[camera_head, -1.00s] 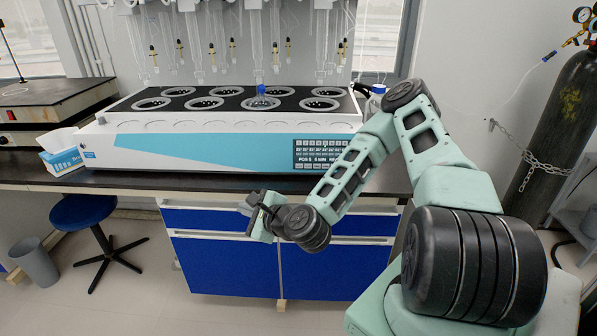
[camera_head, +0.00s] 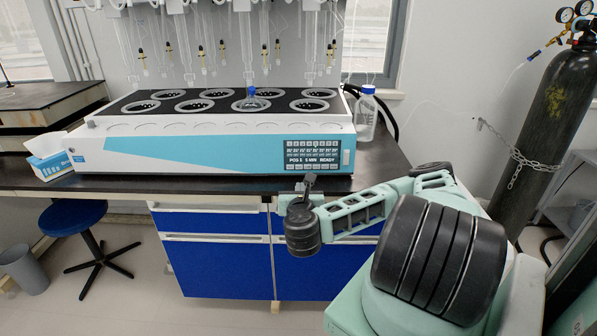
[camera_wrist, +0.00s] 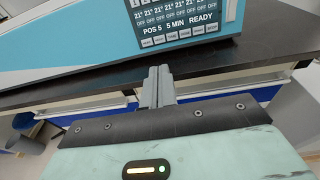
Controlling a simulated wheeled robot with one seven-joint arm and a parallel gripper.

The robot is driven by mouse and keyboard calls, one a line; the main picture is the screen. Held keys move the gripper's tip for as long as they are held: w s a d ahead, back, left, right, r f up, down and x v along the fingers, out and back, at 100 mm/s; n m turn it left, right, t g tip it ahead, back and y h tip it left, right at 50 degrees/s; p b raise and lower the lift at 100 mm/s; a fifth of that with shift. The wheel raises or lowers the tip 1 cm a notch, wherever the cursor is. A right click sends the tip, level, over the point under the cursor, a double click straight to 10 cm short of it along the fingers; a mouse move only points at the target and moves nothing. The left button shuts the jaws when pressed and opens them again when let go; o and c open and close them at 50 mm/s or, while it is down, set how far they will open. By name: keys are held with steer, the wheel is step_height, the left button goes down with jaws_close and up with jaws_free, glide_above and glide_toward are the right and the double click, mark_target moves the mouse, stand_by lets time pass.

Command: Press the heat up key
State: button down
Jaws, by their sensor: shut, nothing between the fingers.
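The multi distiller (camera_head: 200,155) is a long white and light-blue unit on the bench. Its dark control panel (camera_head: 313,155) is at the right end of the front face. In the wrist view, the panel (camera_wrist: 178,18) shows 21° and OFF columns and "POS 5 5 MIN READY". My gripper (camera_head: 309,180) is shut and empty, just below the panel in the head view. In the wrist view, its closed fingertips (camera_wrist: 159,71) point toward the panel, below the key row, with no visible contact.
The dark bench top (camera_head: 375,170) has its front edge below the panel. A blue-capped bottle (camera_head: 366,115) stands right of the distiller. Blue drawers (camera_head: 217,222) lie beneath. A chained gas cylinder (camera_head: 545,140) stands at the far right.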

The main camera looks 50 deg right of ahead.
glide_toward(299, 167)
steer(key=x, duration=0.5)
steer(key=shift+w+d+r+p, duration=0.1)
steer(key=shift+d+p, duration=0.05)
steer(key=shift+p, duration=0.25)
steer(key=shift+x, duration=0.8)
